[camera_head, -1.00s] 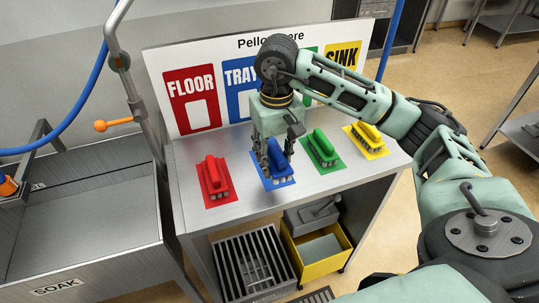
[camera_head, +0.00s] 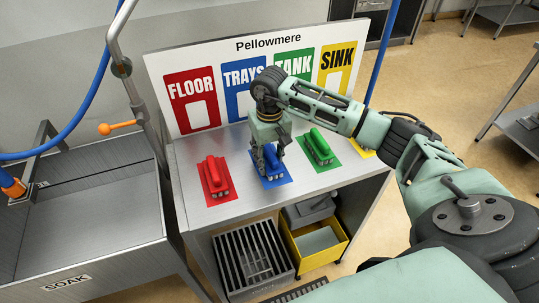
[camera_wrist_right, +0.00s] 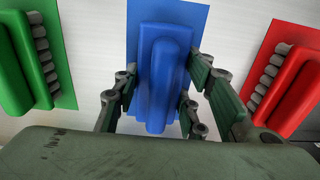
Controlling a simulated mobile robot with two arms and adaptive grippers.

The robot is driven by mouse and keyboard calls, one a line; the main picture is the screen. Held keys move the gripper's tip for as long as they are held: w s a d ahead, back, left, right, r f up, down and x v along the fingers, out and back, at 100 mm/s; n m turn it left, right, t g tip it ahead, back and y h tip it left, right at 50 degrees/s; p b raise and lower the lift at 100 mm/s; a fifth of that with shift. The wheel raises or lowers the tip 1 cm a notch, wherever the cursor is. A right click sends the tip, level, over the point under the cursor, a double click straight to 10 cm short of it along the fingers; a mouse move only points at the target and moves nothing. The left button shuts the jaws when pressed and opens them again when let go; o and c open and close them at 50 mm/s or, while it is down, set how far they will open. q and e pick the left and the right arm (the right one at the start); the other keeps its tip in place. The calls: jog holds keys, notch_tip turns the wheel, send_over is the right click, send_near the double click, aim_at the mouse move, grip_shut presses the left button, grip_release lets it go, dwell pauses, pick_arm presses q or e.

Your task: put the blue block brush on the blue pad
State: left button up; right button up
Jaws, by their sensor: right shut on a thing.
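The blue block brush (camera_head: 270,158) stands upright on the blue pad (camera_head: 285,181) on the steel table, and the pad shows around its base. My right gripper (camera_head: 271,162) reaches down over the brush and is shut on it. In the right wrist view the brush's blue handle (camera_wrist_right: 160,85) lies between the two fingers, with the blue pad (camera_wrist_right: 195,18) behind it. The fingers partly cover the brush in the head view. I cannot tell whether the brush presses fully on the pad. My left gripper is not in view.
A red brush (camera_head: 214,174) stands to the left and a green brush (camera_head: 319,146) to the right, each on its own pad. My right arm mostly hides the yellow pad (camera_head: 363,150). A sign board (camera_head: 205,62) stands behind; a sink (camera_head: 85,215) is at left.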

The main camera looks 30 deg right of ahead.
jog(key=shift+f, duration=0.15)
jog(key=o, duration=0.8)
jog(key=shift+c, duration=0.2)
jog(key=o, duration=0.3)
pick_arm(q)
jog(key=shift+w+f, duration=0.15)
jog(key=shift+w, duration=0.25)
pick_arm(e)
jog(key=shift+o, duration=0.2)
